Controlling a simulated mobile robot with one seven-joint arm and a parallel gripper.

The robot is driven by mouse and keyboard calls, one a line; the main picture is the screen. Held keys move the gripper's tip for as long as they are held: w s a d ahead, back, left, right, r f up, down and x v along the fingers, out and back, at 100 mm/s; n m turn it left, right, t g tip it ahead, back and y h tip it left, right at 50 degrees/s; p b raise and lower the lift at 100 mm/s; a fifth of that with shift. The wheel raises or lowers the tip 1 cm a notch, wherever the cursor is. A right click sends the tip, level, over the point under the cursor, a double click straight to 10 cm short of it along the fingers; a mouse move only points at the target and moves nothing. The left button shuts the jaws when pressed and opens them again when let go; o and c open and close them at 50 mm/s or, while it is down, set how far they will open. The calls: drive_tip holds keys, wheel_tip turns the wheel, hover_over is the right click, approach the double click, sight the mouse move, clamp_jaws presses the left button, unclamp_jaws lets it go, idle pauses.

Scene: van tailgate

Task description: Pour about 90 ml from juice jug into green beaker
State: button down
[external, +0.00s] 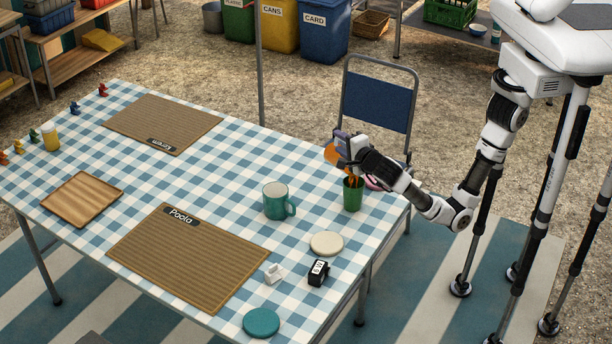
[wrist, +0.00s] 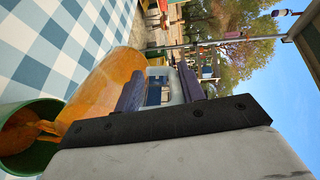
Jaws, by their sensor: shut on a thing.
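My gripper (external: 343,148) is shut on the juice jug (external: 331,155) and holds it tilted above the table's right edge. The jug is clear with orange juice in it; it also shows in the wrist view (wrist: 108,82). The green beaker (external: 353,196) stands upright on the table just below the jug. It also shows in the wrist view (wrist: 32,158). An orange stream runs from the jug's mouth into the beaker. Some juice shows inside the beaker in the wrist view, but its level is hard to judge. The gripper hides part of the jug.
A teal mug (external: 276,203) stands left of the beaker. A cream disc (external: 327,244), a black tag block (external: 318,273) and a teal disc (external: 262,323) lie nearer the front. A blue chair (external: 377,102) stands behind. Brown mats (external: 190,262) cover other parts of the table.

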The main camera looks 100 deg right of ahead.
sight(337, 144)
drive_tip(key=d+y+p, duration=0.1)
drive_tip(key=w+d+f+y+p, duration=0.1)
drive_tip(key=d+g+y+p, duration=0.1)
drive_tip(key=shift+w+f, duration=0.15)
drive_tip(key=shift+f, duration=0.15)
drive_tip(key=shift+d+f, duration=0.1)
drive_tip(key=shift+f, duration=0.2)
drive_tip(key=shift+w+d+f+g+y+p, duration=0.15)
drive_tip(key=shift+d+f+g+y+p, duration=0.2)
drive_tip(key=shift+y+p, duration=0.75)
drive_tip(key=shift+d+f+y+p, duration=0.35)
drive_tip(key=shift+f+y+p, duration=0.3)
drive_tip(key=shift+p, duration=0.4)
drive_tip(key=d+f+g+y+p, duration=0.1)
drive_tip(key=f+y+p, duration=0.1)
drive_tip(key=w+d+f+y+p, duration=0.1)
drive_tip(key=d+y+p, duration=0.1)
drive_tip(key=w+d+f+g+y+p, duration=0.1)
drive_tip(key=d+f+y+p, duration=0.1)
drive_tip(key=shift+f+g+p, duration=0.35)
drive_tip(key=shift+w+d+f+g+y+p, duration=0.1)
drive_tip(key=shift+d+f+g+y+p, duration=0.1)
drive_tip(key=shift+d+f+y, duration=0.3)
drive_tip(key=shift+w+d+f+g+y+p, duration=0.1)
drive_tip(key=shift+d+f+y+p, duration=0.1)
drive_tip(key=shift+f+y, duration=0.5)
